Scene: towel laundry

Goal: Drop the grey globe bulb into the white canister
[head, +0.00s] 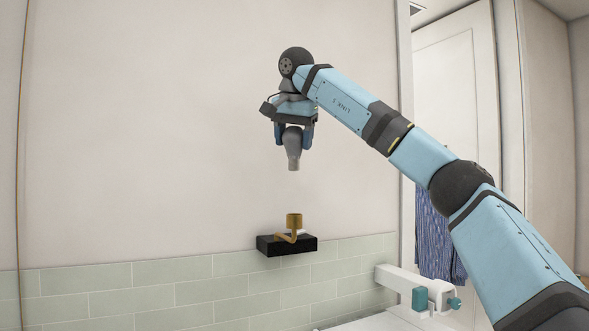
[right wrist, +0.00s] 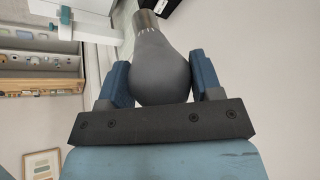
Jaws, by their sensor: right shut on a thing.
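The grey globe bulb (head: 293,158) hangs in my right gripper (head: 293,137) in the head view, with its narrow base pointing down. In the right wrist view the round part of the bulb (right wrist: 160,72) sits between the two blue fingers of the gripper (right wrist: 162,82), which are shut on it. Its ribbed metal base (right wrist: 148,22) points away from the gripper. The bulb is in the air, apart from everything below. I cannot make out a white canister in either view. My left gripper is not in view.
A black block with a brass fitting (head: 294,220) is on the wall below the bulb, with clear air between. A white fixture with teal parts (head: 400,283) stands at the lower right. A striped cloth (head: 435,235) hangs by the door (head: 455,100).

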